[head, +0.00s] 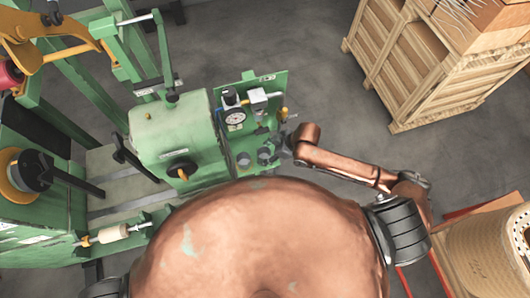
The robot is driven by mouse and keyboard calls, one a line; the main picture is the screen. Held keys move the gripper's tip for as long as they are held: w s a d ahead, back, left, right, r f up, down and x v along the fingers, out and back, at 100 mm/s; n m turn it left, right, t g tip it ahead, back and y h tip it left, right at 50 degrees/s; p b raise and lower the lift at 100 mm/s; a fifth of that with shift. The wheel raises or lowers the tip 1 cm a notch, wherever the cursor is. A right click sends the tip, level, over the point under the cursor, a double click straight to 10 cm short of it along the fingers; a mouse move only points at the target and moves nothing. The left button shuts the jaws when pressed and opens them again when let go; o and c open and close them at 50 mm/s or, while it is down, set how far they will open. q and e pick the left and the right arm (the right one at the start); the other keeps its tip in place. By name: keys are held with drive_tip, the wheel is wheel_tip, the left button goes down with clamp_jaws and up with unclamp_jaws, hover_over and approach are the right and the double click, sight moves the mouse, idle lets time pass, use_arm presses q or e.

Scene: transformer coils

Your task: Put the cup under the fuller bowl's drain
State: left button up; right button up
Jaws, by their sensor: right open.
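No cup, bowl or drain can be made out in the head view. My right arm reaches in from the right, and my right gripper (284,146) is at the right edge of the green panel (272,92). The gripper is small and dark here, and it is open. I see nothing between its fingers. I cannot tell whether it touches the panel or its knobs. My left gripper is not in view. My own copper-coloured body hides the bottom middle of the picture.
A green machine (170,135) with a gauge (235,119) and knobs stands ahead. Green frames with yellow arms (70,52) are at the left. A wooden crate (425,65) stands at the upper right, a large coil (490,250) at the lower right. The grey floor (300,50) between is clear.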

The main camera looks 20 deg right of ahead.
drive_tip(key=v, duration=1.1)
drive_tip(key=shift+b, duration=0.35)
